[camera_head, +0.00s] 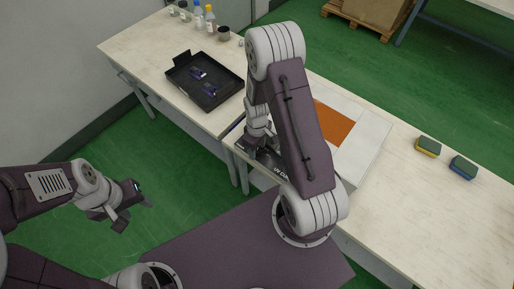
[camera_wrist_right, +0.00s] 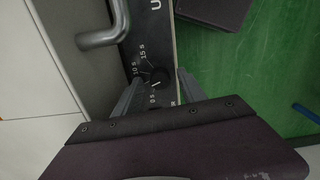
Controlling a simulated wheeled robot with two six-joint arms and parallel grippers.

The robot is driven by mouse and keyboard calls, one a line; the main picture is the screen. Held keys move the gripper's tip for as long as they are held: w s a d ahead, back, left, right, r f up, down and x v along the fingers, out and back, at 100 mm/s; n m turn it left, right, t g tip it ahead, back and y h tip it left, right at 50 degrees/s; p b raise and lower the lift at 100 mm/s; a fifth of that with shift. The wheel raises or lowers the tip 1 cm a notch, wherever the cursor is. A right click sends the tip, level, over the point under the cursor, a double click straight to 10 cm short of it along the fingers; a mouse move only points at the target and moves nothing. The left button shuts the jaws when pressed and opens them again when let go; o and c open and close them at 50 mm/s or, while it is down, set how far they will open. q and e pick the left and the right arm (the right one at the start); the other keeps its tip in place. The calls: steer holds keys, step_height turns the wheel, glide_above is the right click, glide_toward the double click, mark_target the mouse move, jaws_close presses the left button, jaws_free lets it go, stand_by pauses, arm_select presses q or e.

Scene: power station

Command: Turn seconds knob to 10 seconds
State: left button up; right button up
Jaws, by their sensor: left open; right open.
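The seconds knob (camera_wrist_right: 159,78) is a small dark round knob on a dark panel (camera_wrist_right: 158,30) in the right wrist view. Printed marks beside it include "10 s" and "15 s", with a partly covered mark lower down. A pale line shows near the knob, but I cannot tell its exact setting. My right gripper (camera_wrist_right: 160,82) is open, with one finger on each side of the knob; contact is unclear. In the head view my right arm hides the knob. My left gripper (camera_head: 128,207) is open and empty, over the floor at left.
A metal handle (camera_wrist_right: 106,32) stands out beside the panel. In the head view a black tray (camera_head: 205,82) with blue items lies on the table (camera_head: 415,215). Bottles (camera_head: 198,17) stand behind it. Two sponges (camera_head: 428,147) lie at right.

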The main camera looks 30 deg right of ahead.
jaws_close()
steer(key=m, duration=0.3)
steer(key=shift+m+p, duration=0.3)
steer(key=shift+p, duration=0.05)
steer(key=shift+m, duration=2.2)
jaws_free()
